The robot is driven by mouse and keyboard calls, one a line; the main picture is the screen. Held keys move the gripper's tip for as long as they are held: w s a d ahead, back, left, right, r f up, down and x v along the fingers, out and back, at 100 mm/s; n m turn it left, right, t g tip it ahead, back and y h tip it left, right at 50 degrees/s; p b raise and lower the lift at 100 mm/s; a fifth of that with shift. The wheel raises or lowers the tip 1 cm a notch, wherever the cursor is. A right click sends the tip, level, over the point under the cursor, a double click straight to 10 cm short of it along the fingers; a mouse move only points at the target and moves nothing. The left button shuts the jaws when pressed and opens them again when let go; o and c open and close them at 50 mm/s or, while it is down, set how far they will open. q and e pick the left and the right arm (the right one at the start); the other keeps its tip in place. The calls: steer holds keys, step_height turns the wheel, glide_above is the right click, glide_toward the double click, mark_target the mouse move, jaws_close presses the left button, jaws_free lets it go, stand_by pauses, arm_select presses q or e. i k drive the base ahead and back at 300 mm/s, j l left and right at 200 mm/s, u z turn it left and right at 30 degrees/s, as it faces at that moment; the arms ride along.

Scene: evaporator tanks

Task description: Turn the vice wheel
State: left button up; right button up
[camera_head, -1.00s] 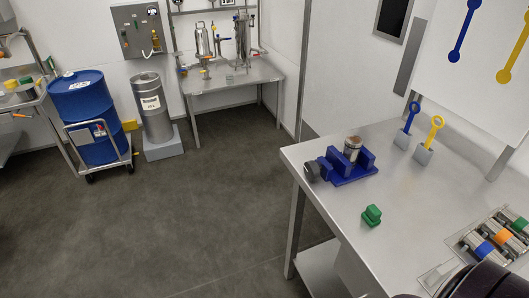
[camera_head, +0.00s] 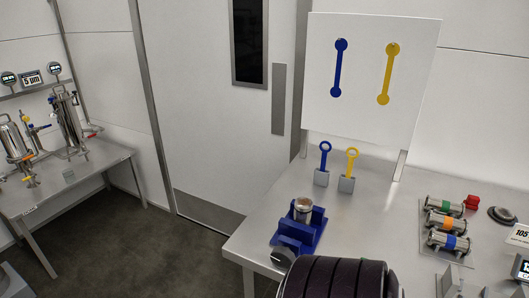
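The blue vice (camera_head: 298,240) stands on the near-left corner of the steel table, with a metal cylinder (camera_head: 303,208) upright between its jaws. The dark grey vice wheel (camera_head: 283,257) is at the vice's near-left end. Its lower part is hidden by a black ribbed part of mine at the bottom centre. Neither of my grippers shows, so I cannot see whether they are open or shut.
Blue (camera_head: 325,160) and yellow (camera_head: 350,165) ring-handled tools stand in grey blocks behind the vice. A white board (camera_head: 365,80) rises behind them. Banded metal cylinders (camera_head: 446,224) lie at right. The table (camera_head: 385,225) is clear between them and the vice.

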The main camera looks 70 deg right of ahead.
mark_target(283, 257)
steer(key=i+l+z, duration=0.1)
steer(key=i+z, duration=0.25)
steer(key=i, duration=0.25)
steer(key=i+j+z, duration=0.1)
steer(key=i+z, duration=0.3)
steer(key=i, duration=0.15)
steer(key=i+j+z, duration=0.35)
steer(key=i, duration=0.2)
steer(key=i+l+z, duration=0.1)
steer(key=i+z, duration=0.15)
steer(key=z, duration=0.2)
steer(key=i+z, duration=0.3)
steer(key=z, duration=0.15)
steer(key=i+j+z, duration=0.1)
steer(key=i+z, duration=0.15)
steer(key=z, duration=0.2)
steer(key=i+j+z, duration=0.2)
steer(key=z, duration=2.15)
steer(key=j, duration=0.1)
